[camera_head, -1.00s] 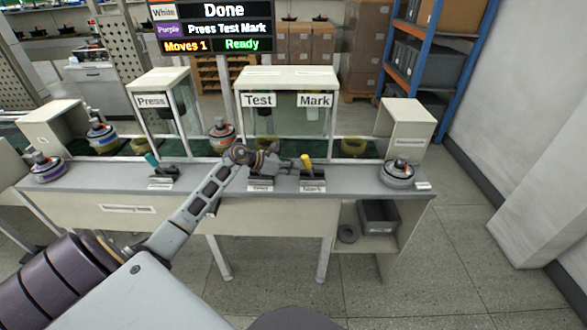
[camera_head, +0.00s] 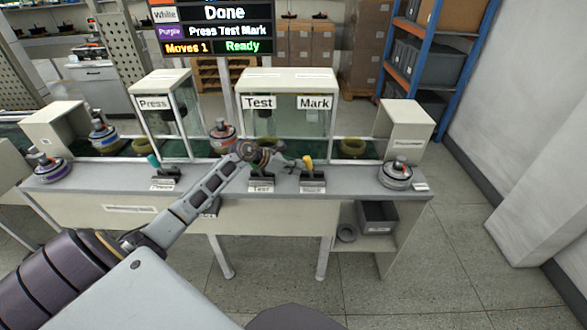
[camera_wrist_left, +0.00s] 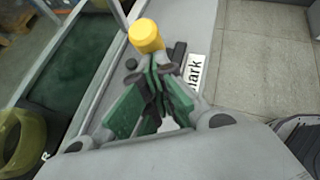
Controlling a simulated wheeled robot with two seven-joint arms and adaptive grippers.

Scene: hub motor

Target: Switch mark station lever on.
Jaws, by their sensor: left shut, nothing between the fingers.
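The mark station lever (camera_head: 308,162) has a yellow handle and rises from a dark base with a "Mark" label on the bench front. Its yellow knob (camera_wrist_left: 146,36) shows in the left wrist view, just beyond my fingertips. My left gripper (camera_head: 296,163) is shut and empty, its fingertips right beside the lever on its left side. In the left wrist view the green fingers (camera_wrist_left: 154,72) are together, close to the lever; I cannot tell whether they touch it. The Mark station (camera_head: 314,103) is the right part of the glass-fronted housing. My right gripper is not in view.
The test lever base (camera_head: 262,184) lies under my left wrist. The press lever (camera_head: 154,163), with a teal handle, is further left. A motor (camera_head: 395,175) stands at the right bench end. A screen (camera_head: 217,27) reads "Press Test Mark" and "Ready".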

